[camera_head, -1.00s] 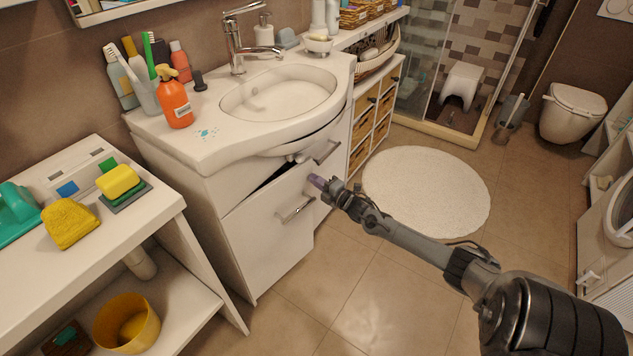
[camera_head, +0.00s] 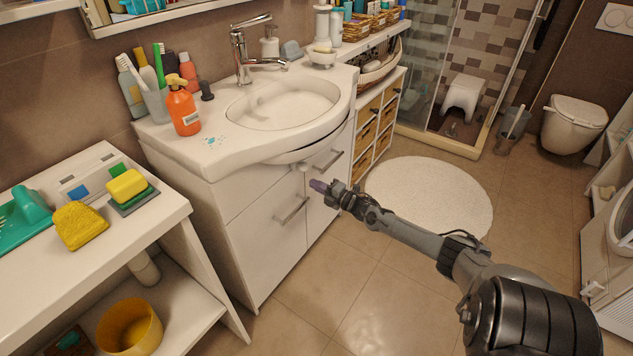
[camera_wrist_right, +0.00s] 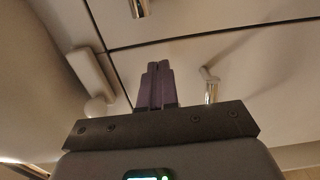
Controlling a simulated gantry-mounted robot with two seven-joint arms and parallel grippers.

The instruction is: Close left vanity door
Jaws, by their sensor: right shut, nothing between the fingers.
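The vanity has two white doors. The left door (camera_head: 262,240), with a metal bar handle (camera_head: 293,210), looks flush with the cabinet front, with no dark gap along its top. The right door (camera_head: 322,205) beside it also looks flush, with its handle (camera_head: 327,160) higher up. My right gripper (camera_head: 318,186) is shut and empty in front of the doors, right of the left door's handle. In the right wrist view its purple fingers (camera_wrist_right: 157,84) are together before white panels with thin dark seams; I cannot tell if they touch. My left gripper is not in view.
A white sink (camera_head: 285,105) tops the vanity, with an orange spray bottle (camera_head: 183,110) on its left. A white shelf unit (camera_head: 165,212) stands at left, near the left door. Open tiled floor (camera_head: 380,300) and a round white rug (camera_head: 430,195) lie at right.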

